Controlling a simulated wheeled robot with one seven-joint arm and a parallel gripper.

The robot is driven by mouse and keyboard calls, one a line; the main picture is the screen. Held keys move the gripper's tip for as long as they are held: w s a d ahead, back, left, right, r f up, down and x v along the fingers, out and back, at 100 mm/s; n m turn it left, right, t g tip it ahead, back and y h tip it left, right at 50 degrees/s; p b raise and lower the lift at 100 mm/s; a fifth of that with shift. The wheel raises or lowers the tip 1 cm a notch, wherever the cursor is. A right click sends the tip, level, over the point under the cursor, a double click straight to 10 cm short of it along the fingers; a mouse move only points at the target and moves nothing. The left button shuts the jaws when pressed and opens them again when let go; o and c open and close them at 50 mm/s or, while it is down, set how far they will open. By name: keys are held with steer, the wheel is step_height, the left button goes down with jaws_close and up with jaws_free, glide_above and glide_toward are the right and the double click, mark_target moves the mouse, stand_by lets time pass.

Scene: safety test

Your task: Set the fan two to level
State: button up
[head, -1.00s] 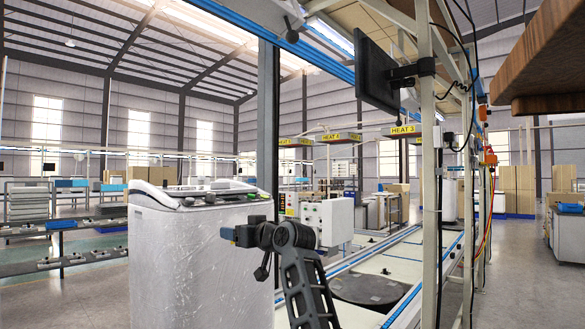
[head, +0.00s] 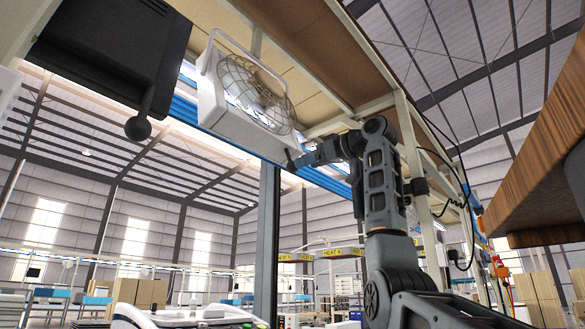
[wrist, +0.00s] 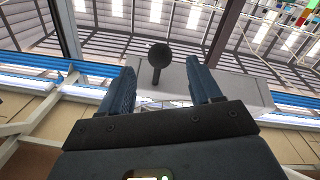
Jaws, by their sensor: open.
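A white box fan (head: 222,118) with a round wire guard hangs under the overhead shelf in the head view, tilted in the picture. My gripper (head: 290,163) is raised close to the fan's lower right corner. In the wrist view my gripper (wrist: 160,78) is open, with its two blue-grey fingers apart. A dark round knob (wrist: 159,56) on a short stalk shows between the fingers, in front of a pale grey box face (wrist: 232,88) that looks like the fan's housing. I cannot tell whether the fingers touch the knob. No level marking is readable.
A dark box with a ball-ended stalk (head: 137,128) hangs at the upper left. A wooden board (head: 535,155) juts in at the right, near my arm. A blue rail and pale frame posts (head: 410,150) surround the fan. A white machine's top (head: 185,318) is at the bottom.

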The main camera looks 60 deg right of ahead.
mark_target(292, 166)
steer(key=p+x, duration=0.1)
steer(key=x, duration=0.1)
steer(key=p+x, duration=0.1)
steer(key=x, duration=0.4)
steer(key=shift+w+r+p, duration=0.15)
steer(key=shift+r+p, duration=0.15)
steer(key=shift+p, duration=0.1)
jaws_close()
stand_by(0.3)
steer(key=shift+a, duration=0.1)
